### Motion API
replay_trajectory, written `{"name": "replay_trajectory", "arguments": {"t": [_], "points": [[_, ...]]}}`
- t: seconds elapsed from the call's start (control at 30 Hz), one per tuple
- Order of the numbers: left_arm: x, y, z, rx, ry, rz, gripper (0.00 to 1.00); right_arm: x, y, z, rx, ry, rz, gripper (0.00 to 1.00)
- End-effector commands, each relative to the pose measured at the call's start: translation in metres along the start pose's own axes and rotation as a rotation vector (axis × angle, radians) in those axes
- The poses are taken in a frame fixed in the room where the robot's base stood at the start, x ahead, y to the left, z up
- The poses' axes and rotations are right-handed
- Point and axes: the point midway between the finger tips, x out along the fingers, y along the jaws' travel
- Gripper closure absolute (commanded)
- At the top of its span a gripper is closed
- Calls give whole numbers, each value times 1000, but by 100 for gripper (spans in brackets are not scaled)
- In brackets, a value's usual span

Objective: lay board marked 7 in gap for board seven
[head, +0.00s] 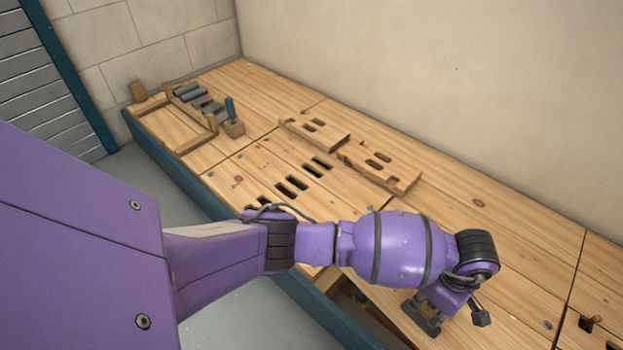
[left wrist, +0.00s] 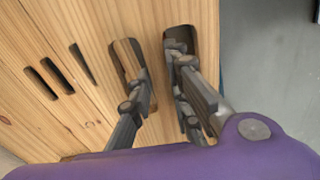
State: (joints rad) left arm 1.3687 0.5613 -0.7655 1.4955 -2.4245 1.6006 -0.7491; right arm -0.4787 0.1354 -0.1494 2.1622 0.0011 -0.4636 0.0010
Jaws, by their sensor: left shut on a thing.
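My left gripper (head: 448,312) is low at the bench's front right, partly hidden by its own arm. In the left wrist view its two fingers (left wrist: 156,78) reach into two long slots of a pale wooden board (left wrist: 100,22) and are shut on the strip of wood between them. Narrower dark slots show farther left in that wood. In the head view a pale board (head: 392,318) lies below my wrist, and a darker opening (head: 348,298) shows beside it, mostly behind my arm. No number 7 is readable. My right gripper is not in view.
Two slotted wooden pieces (head: 318,131) (head: 383,168) lie on the bench (head: 470,180). The wall (head: 440,70) bounds the back.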

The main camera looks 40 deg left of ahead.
Motion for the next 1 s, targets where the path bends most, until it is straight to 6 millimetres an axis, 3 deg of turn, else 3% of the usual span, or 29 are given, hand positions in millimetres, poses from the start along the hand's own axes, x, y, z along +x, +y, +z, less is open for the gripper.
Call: {"name": "replay_trajectory", "arguments": {"t": [0.1,0.2,0.57,1.0], "points": [[25,-4,14,-81,-4,2,100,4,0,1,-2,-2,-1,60],[34,-6,18,-117,-3,5,100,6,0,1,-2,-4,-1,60],[48,-6,20,-128,-4,7,100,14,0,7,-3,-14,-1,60],[80,-6,19,-127,-4,6,100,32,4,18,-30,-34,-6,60]]}}
